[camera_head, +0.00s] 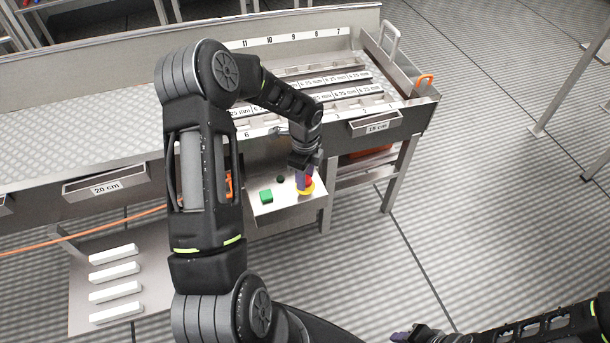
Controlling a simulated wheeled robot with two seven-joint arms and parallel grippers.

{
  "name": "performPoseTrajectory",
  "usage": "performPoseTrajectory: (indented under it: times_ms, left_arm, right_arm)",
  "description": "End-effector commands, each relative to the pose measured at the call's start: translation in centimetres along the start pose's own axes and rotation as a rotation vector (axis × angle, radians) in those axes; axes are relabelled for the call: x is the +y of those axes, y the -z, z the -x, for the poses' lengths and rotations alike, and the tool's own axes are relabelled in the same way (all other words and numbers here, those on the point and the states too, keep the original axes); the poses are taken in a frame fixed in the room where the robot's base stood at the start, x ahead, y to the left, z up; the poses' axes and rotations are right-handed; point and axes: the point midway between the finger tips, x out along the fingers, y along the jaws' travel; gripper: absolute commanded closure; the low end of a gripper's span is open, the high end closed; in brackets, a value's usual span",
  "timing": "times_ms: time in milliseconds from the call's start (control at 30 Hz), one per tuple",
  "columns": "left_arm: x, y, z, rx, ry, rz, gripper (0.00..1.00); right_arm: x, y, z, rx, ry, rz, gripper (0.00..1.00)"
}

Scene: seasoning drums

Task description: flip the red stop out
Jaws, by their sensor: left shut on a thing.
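A red stop (309,182) sits on a yellow round base (306,190) at the right part of a small metal panel below the table's front edge. My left gripper (303,180) reaches down over it from above. Its purple fingers are shut on the red stop and hide part of it. My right gripper (402,336) shows only in part at the bottom edge, far from the panel, and its opening cannot be made out.
The metal panel (285,212) also carries a green block (266,196) and a small dark green knob (280,180). White bars (115,268) lie lower left.

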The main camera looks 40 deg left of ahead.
Motion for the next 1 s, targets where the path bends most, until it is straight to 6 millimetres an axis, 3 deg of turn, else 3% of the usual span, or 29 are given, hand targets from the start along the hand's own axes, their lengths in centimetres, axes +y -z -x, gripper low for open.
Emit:
performPoseTrajectory:
  times_ms: [167, 600, 800, 1000]
  left_arm:
    - [0.0, 0.0, 0.0, 0.0, 0.0, 0.0, 1.0]
    - [0.0, 0.0, 0.0, 0.0, 0.0, 0.0, 1.0]
    - [-0.1, 0.0, 2.1, 0.0, 0.002, 0.0, 1.0]
    - [-0.1, 0.0, 2.0, 0.0, 0.002, 0.0, 1.0]
  right_arm:
    - [0.0, 0.0, 0.0, 0.0, 0.0, 0.0, 0.64]
    - [0.0, 0.0, 0.0, 0.0, 0.0, 0.0, 0.64]
    - [-0.5, 0.0, 1.2, 0.0, 0.0, -0.001, 0.64]
    - [-0.4, 0.0, 1.1, 0.0, 0.0, -0.001, 0.64]
